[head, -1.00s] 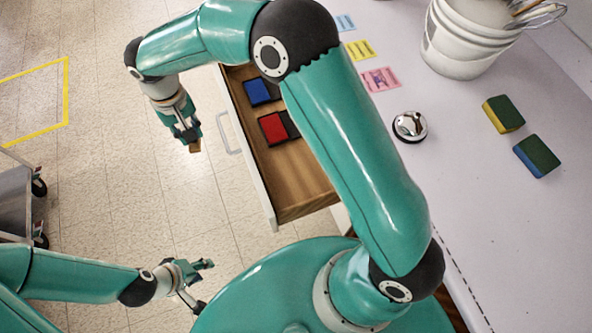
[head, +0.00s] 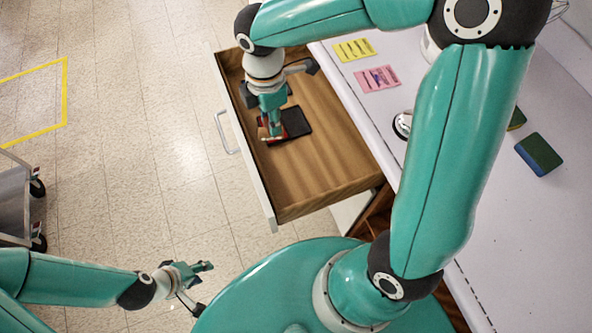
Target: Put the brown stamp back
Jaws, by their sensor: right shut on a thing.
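My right gripper (head: 270,128) points down over the open wooden drawer (head: 325,165), at the red ink pad. It is shut on the brown stamp (head: 262,133), of which only a small part shows beside the fingers. The red pad is mostly hidden behind the gripper; its dark lid (head: 297,122) shows to the right. I cannot tell whether the stamp touches the pad. The blue pad is hidden behind my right gripper and wrist. My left gripper (head: 203,285) is open and empty above the floor at the lower left.
The drawer's front wall and handle (head: 227,133) face left over open floor. On the white counter are a yellow note (head: 354,50), a pink note (head: 377,78), a partly hidden bell (head: 402,124) and a green-and-blue sponge (head: 539,155). A grey cart (head: 15,195) stands at far left.

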